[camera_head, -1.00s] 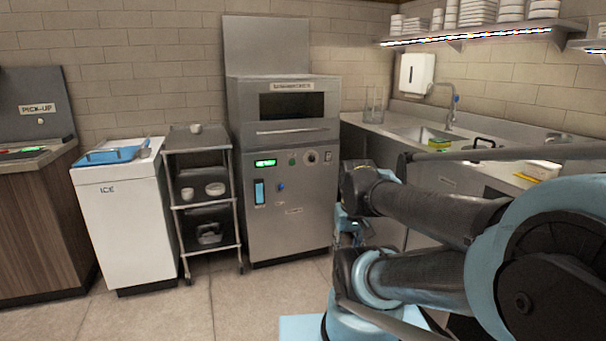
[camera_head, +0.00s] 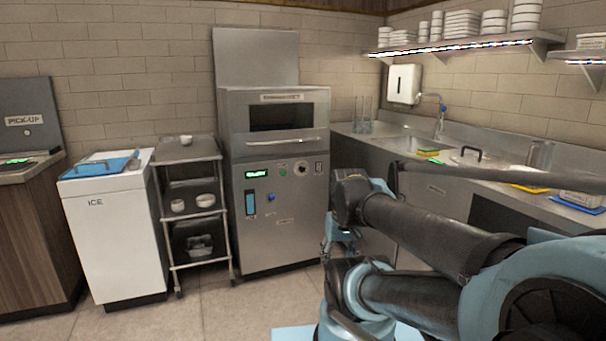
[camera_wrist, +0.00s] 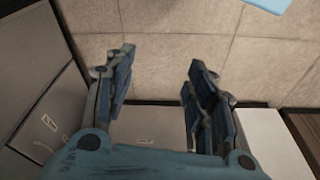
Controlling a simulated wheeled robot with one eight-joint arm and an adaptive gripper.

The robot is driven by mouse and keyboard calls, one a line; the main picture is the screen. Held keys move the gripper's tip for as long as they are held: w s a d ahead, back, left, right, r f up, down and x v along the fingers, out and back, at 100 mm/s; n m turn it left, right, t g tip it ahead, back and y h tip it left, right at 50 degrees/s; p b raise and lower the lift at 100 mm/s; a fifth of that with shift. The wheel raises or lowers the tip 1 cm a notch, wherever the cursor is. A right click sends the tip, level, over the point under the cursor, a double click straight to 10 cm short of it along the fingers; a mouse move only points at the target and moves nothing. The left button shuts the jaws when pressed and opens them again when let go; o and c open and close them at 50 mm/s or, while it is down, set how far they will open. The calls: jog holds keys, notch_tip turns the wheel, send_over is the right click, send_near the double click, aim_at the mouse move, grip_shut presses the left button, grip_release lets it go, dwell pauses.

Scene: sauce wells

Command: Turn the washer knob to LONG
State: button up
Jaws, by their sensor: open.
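The washer (camera_head: 284,215) is a tall steel machine against the back wall. Its control panel has a green display, a green button and a round dark knob (camera_head: 301,169) with a pale ring. The knob's labels are too small to read, so I cannot tell its setting. In the head view my folded arm is at the right, in front of the sink counter. My gripper is apart from the washer, and the knob is not seen in the wrist view.
A steel cart (camera_head: 187,155) with bowls stands left of the washer, then a white ice chest (camera_head: 118,235). A sink counter (camera_head: 375,136) runs along the right wall under a dish shelf (camera_head: 470,45). The floor (camera_head: 215,305) before the washer is clear.

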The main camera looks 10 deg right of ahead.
jog(key=w+a+r+n+t+y, duration=0.15)
jog(key=w+a+r, duration=0.3)
jog(key=w, duration=0.65)
jog(key=w+a+r+n+t+y, duration=0.1)
jog(key=w+a+r+t+y, duration=0.3)
jog(key=w, duration=0.8)
jog(key=w+d+r+t+y, duration=0.1)
jog(key=w+r+y, duration=0.15)
jog(key=w, duration=1.75)
jog(key=m+t+h, duration=0.2)
jog(key=t+h, duration=0.1)
jog(key=t, duration=0.5)
send_near(303, 170)
jog(key=shift+n, duration=0.25)
jog(key=x, duration=0.8)
jog(key=shift+w+r, duration=0.1)
jog(key=shift+w, duration=0.2)
jog(key=shift+c, duration=0.2)
jog(key=c, duration=1)
